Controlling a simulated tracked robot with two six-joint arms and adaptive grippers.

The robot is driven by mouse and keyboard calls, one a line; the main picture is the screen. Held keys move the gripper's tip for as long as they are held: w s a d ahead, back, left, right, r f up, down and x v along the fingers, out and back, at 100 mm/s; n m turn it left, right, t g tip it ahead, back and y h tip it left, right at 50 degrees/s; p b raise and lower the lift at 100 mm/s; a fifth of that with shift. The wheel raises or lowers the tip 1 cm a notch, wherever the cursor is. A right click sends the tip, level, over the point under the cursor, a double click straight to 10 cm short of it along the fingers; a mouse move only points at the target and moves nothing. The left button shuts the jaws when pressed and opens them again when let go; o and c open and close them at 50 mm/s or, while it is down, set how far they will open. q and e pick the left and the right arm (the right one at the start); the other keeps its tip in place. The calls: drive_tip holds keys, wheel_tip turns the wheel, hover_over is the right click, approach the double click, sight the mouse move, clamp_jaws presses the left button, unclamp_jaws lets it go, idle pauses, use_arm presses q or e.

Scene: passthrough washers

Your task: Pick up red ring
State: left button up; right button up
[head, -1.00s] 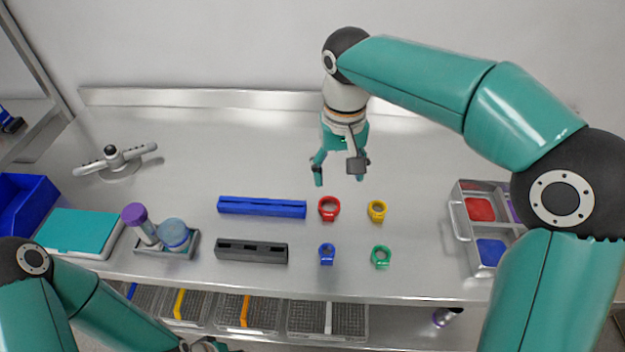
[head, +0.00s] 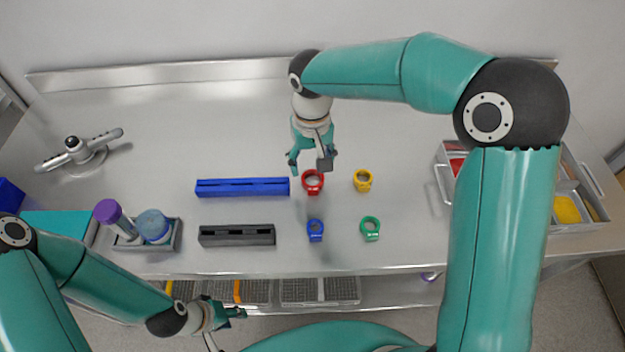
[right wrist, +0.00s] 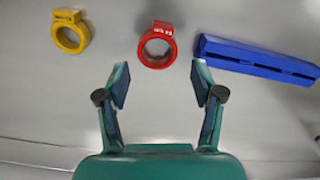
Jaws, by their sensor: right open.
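The red ring (head: 313,183) lies on the metal table, with a small tab on one side; it also shows in the right wrist view (right wrist: 157,46). My right gripper (head: 312,170) is open and empty above the table, just behind the red ring in the head view. In the right wrist view the ring lies ahead of the two open fingers (right wrist: 159,82), roughly centred between them and not touched. My left gripper (head: 236,313) is low at the front, in front of the table edge; its fingers are too small to judge.
A yellow ring (head: 363,181), a blue ring (head: 315,230) and a green ring (head: 370,229) lie close by. A blue slotted bar (head: 242,188) and a dark slotted block (head: 237,235) lie to the left. A compartment tray (head: 590,195) stands at the right.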

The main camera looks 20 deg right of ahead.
sight(313, 183)
drive_tip(key=shift+w+d+f+p, duration=0.1)
drive_tip(key=shift+f+p, duration=0.25)
drive_tip(key=shift+f, duration=1.05)
drive_tip(key=shift+d+f+p, duration=0.1)
drive_tip(key=shift+f+p, duration=0.25)
drive_tip(key=shift+f, duration=1)
drive_tip(key=c, duration=0.7)
